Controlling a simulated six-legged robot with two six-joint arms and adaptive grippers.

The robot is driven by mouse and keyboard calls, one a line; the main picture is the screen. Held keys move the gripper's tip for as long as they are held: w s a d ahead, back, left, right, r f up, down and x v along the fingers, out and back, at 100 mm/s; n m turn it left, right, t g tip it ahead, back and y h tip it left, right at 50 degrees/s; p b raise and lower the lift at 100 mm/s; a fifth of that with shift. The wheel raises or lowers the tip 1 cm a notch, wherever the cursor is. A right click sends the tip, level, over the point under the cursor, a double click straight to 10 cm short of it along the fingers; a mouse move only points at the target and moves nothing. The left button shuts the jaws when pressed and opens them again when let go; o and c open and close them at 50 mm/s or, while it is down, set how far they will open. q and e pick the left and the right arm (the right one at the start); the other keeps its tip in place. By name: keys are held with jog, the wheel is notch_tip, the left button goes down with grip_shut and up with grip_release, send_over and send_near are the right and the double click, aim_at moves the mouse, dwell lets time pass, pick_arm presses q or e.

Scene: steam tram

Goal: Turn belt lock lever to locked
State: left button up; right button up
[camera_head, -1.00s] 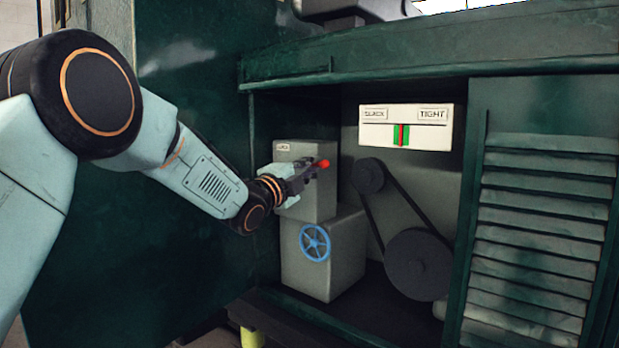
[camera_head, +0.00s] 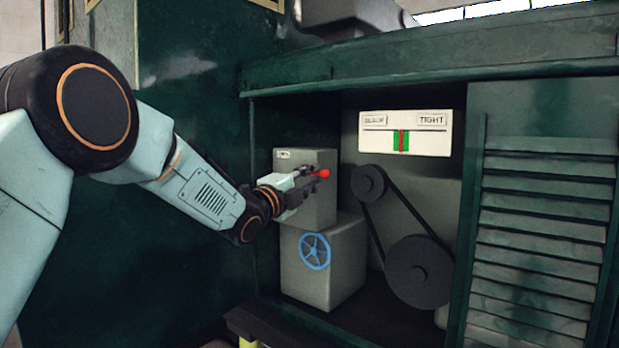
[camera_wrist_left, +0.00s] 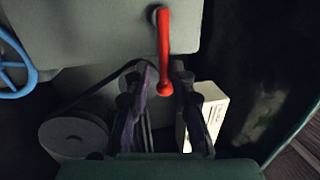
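The belt lock lever (camera_head: 322,173) is a red handle with a rounded end, on the front of the upper grey box (camera_head: 319,207) inside the open compartment. In the left wrist view the lever (camera_wrist_left: 165,50) hangs from its pivot with its knob between my fingers. My left gripper (camera_head: 308,182) is at the lever. In the left wrist view the two dark fingers of the left gripper (camera_wrist_left: 163,75) are spread, one each side of the lever, with visible gaps. A small label (camera_head: 284,155) on the box is too blurred to read. My right gripper is not in view.
A blue handwheel (camera_head: 314,251) is on the lower grey box (camera_head: 341,275). To the right are a belt on two pulleys (camera_head: 418,272) and a SLACK–TIGHT gauge (camera_head: 430,146) with its red pointer in the green band. A louvred shutter (camera_head: 540,230) bounds the compartment on the right.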

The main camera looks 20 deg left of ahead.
pick_arm(q)
jog(key=shift+o, duration=0.7)
jog(key=shift+r, duration=0.1)
jog(key=shift+w, duration=0.1)
jog(key=v, duration=1.2)
